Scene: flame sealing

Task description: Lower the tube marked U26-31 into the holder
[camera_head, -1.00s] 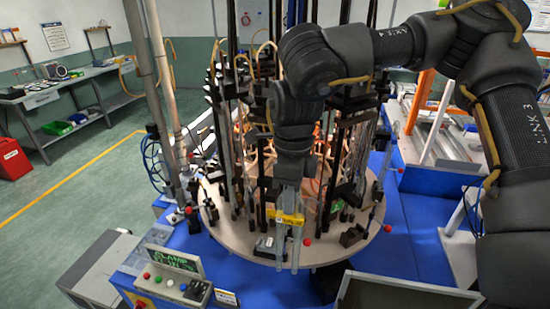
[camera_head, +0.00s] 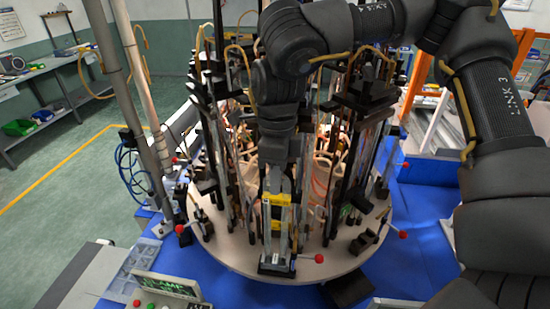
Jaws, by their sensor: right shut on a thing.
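My right gripper (camera_head: 277,196) points down at the front of the round turntable and is shut on a pale, clear tube (camera_head: 267,238). A yellow patch (camera_head: 276,212) shows at the grip; any marking on it is too small to read. The tube hangs about upright, and its lower end is at the small dark holder (camera_head: 272,267) on the turntable's front rim. I cannot tell whether the end is inside the holder or just in front of or above it. My left gripper is not in view.
The round turntable (camera_head: 230,257) carries several dark posts and clamps with red-knobbed levers close behind and beside the tube. A red knob (camera_head: 319,258) is just right of the holder. A control box (camera_head: 165,290) stands at the front left on the blue base.

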